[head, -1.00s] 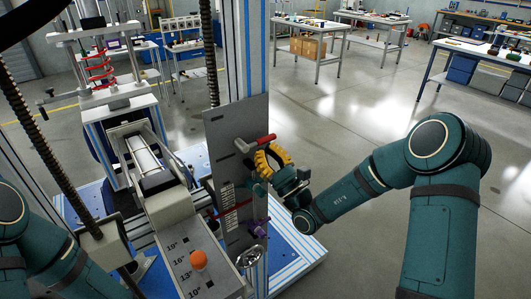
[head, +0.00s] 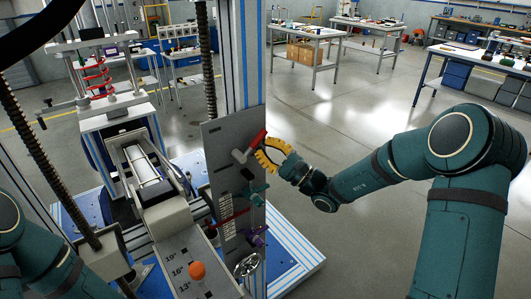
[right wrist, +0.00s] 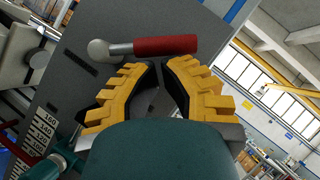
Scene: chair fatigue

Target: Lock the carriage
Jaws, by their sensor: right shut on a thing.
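The red-handled lever (head: 251,147) sits on the upper part of the grey plate (head: 222,160) on the upright column. Its red grip points steeply up and right in the head view. My right gripper (head: 266,155), with yellow fingers, is at the grip and shut on it. In the right wrist view the lever (right wrist: 150,46) lies across the fingertips of the gripper (right wrist: 165,66). The tips are close together at the grip's lower side; how much of it lies between them is hard to see. My left gripper is out of view; only part of that arm shows.
Below the lever are a teal clamp (head: 255,194), a purple knob (head: 258,238), a red rod and a silver handwheel (head: 247,265). An orange ball knob (head: 197,270) stands on the angle-marked arm at left.

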